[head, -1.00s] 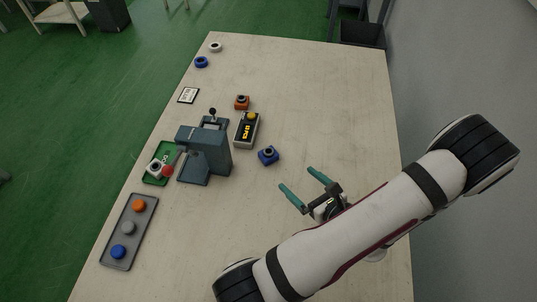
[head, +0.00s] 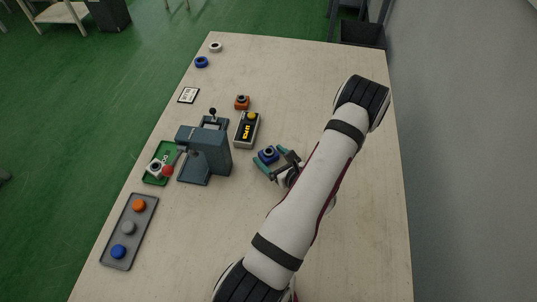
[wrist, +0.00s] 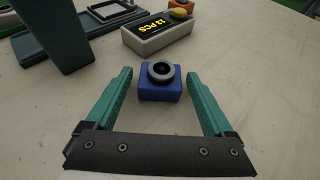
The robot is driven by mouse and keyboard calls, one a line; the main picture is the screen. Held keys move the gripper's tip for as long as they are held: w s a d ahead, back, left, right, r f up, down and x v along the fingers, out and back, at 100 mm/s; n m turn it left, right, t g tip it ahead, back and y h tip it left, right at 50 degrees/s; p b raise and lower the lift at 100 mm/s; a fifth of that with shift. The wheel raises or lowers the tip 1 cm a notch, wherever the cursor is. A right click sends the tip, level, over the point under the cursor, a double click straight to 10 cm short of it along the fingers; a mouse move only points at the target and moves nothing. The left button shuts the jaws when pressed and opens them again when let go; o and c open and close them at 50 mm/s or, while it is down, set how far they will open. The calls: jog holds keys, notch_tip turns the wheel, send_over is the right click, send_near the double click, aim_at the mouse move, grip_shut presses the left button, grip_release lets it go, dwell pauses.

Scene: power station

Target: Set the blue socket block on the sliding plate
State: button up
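The blue socket block (head: 268,154) stands upright on the table, right of the press machine. In the wrist view the blue socket block (wrist: 160,82) has a dark ring on top and sits between and just ahead of my fingertips. My gripper (head: 272,161) is open around it, with green fingers apart on both sides; in the wrist view my gripper (wrist: 160,80) shows a gap on each side of the block. The sliding plate seems to be the dark plate (head: 213,123) with a light frame at the back of the press (head: 208,150); the press partly hides it.
An orange socket block (head: 241,102) is farther back. A green tray (head: 158,170) holds a white block. A grey tray (head: 130,232) holds coloured caps. The table's right side is clear.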

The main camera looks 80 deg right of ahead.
grip_shut()
jog(key=r, duration=0.2)
jog(key=s+r, duration=0.1)
jog(key=r, duration=0.1)
jog(key=shift+a+r, duration=0.15)
jog(key=shift+r, duration=0.25)
jog(key=s+a+r, duration=0.5)
jog(key=s+r, duration=0.1)
jog(key=s, duration=0.4)
jog(key=n+t+y, duration=0.4)
jog(key=n+y, duration=0.5)
jog(key=y, duration=0.1)
send_over(212, 126)
jog(key=s+a, duration=0.2)
jog(key=f, duration=0.4)
jog(key=shift+w+a+f, duration=0.1)
jog(key=shift+a+f, duration=0.1)
jog(key=shift+f, duration=0.1)
jog(key=shift+w+f, duration=0.15)
jog(key=shift+f, duration=0.95)
jog(key=shift+w+f, duration=0.1)
jog(key=shift+f, duration=0.95)
